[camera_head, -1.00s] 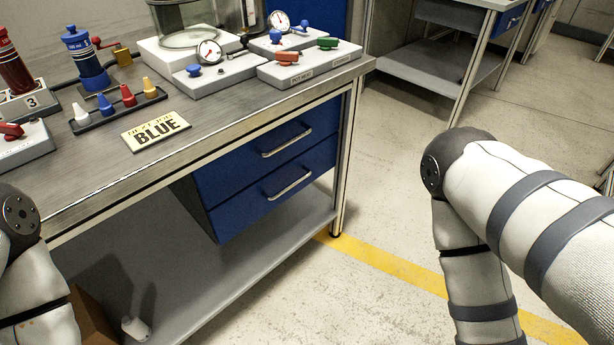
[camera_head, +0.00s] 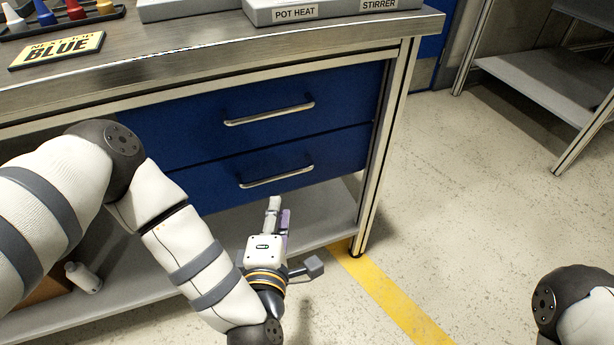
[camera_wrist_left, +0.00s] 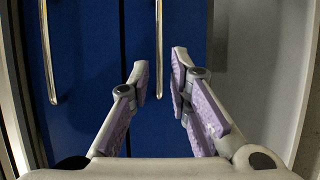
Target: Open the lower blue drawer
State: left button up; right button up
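The lower blue drawer (camera_head: 335,155) is shut under the bench top, with a silver bar handle (camera_head: 277,177) across its front. The same drawer shows in the left wrist view (camera_wrist_left: 145,130), which is turned on its side; its handle (camera_wrist_left: 158,45) runs down between the fingertips as seen there. My left gripper (camera_head: 278,210) is open and empty, just below and in front of that handle in the head view. Its spread lilac-padded fingers show in the left wrist view (camera_wrist_left: 160,68). I see no contact with the handle. My right gripper is out of view.
The upper blue drawer (camera_head: 190,125), also shut, has its own handle (camera_head: 270,114). A grey lower shelf (camera_head: 325,215) lies beneath, with a white bottle (camera_head: 83,278) on it. A bench leg (camera_head: 378,170) stands right of the drawers.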

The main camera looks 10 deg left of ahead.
aim_at(280, 178)
pick_arm(q)
jog(key=b+x, duration=0.2)
jog(key=x, duration=1)
jog(key=shift+a, duration=0.2)
jog(key=shift+s, duration=0.1)
jog(key=shift+c, duration=0.3)
grip_shut()
